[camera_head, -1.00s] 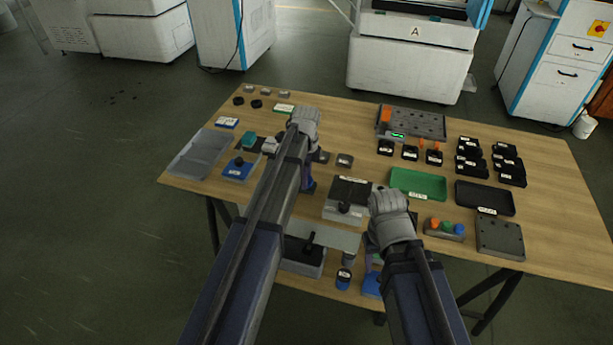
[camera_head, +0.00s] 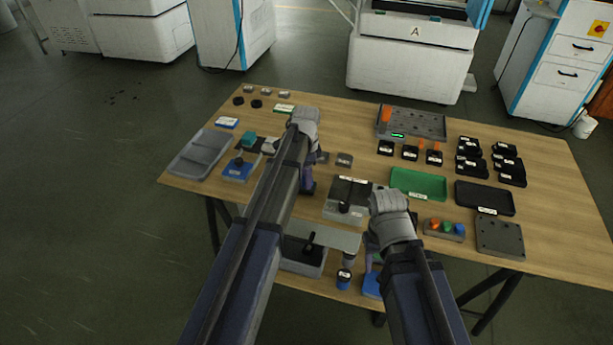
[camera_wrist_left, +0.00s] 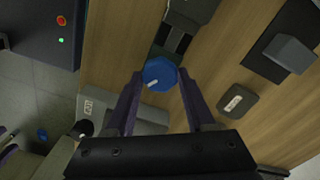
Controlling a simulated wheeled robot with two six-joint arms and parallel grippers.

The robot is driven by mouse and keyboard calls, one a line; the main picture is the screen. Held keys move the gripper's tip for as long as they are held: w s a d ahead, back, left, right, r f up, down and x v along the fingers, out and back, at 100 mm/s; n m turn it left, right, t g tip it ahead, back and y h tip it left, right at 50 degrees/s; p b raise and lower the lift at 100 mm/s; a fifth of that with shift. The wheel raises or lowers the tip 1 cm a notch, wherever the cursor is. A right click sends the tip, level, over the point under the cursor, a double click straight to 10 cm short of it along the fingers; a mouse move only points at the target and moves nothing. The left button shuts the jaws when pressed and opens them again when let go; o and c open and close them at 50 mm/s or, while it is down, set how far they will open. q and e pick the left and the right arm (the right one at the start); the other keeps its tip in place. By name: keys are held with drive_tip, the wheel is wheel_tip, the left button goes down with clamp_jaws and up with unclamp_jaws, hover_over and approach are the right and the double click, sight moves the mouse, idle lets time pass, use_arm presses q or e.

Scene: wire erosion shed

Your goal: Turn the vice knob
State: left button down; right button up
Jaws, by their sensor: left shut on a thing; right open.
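The blue vice knob (camera_wrist_left: 158,75), with a white mark on its face, is in the middle of the left wrist view. My left gripper (camera_wrist_left: 159,78) is shut on it, one finger on each side. The grey vice (camera_wrist_left: 176,35) extends from the knob toward the top of that view. In the head view my left gripper (camera_head: 305,122) is over the middle of the table, and its arm hides the knob. My right gripper (camera_head: 388,203) is open at the table's front edge, near the green tray; its fingers are largely hidden.
The wooden table (camera_head: 345,118) carries a green tray (camera_head: 418,195), a black tray (camera_head: 484,212), a grey hole plate (camera_head: 424,122) and several black blocks. A grey block with a black top (camera_head: 352,190) lies between my arms. A grey tray (camera_head: 200,153) is at the left.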

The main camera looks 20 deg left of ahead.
use_arm(q)
drive_tip(key=n, duration=1.2)
drive_tip(key=shift+n, duration=0.4)
drive_tip(key=n, duration=1.1)
drive_tip(key=shift+n, duration=0.4)
drive_tip(key=shift+c, duration=1.3)
unclamp_jaws()
